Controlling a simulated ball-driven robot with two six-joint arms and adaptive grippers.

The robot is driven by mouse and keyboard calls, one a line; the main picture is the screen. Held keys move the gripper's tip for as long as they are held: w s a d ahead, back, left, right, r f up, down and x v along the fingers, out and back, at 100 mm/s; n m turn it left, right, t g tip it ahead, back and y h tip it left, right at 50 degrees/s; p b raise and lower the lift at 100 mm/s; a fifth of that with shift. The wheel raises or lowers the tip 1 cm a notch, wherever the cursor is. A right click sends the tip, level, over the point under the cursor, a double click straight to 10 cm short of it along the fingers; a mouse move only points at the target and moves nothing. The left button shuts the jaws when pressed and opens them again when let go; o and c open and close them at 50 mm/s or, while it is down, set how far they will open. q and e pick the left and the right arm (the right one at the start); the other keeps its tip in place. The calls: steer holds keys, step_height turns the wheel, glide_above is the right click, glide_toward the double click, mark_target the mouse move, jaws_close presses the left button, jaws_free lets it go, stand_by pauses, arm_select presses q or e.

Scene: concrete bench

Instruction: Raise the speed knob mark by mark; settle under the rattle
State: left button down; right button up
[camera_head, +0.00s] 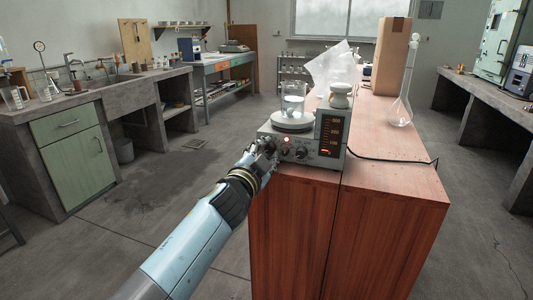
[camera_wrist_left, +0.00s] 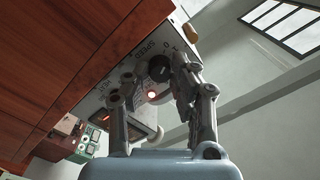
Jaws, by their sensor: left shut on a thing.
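The grey stirrer (camera_head: 316,162) stands at the near left corner of the wooden bench. A glass beaker (camera_head: 292,104) with some liquid sits on its round white plate (camera_head: 293,122). Its front has a lit red lamp (camera_head: 285,139) and a dark display panel (camera_head: 330,138) with amber and red marks. My left gripper (camera_head: 268,148) is at the left end of that front. In the left wrist view its fingers are shut around the black speed knob (camera_wrist_left: 160,68), beside the printed SPEED label. The knob's pointer is not readable, and the knob is hidden in the head view. My right gripper is not in view.
A white jar (camera_head: 341,97) stands behind the display. A black cable (camera_head: 390,159) runs right. The bench top (camera_head: 385,180) is bare at front right.

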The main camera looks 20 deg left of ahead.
arm_select(q)
steer(key=m, duration=0.4)
steer(key=shift+m, duration=0.3)
steer(key=m, duration=0.3)
steer(key=shift+m, duration=0.4)
steer(key=m, duration=0.4)
steer(key=shift+m, duration=2.1)
steer(key=c, duration=1.4)
jaws_free()
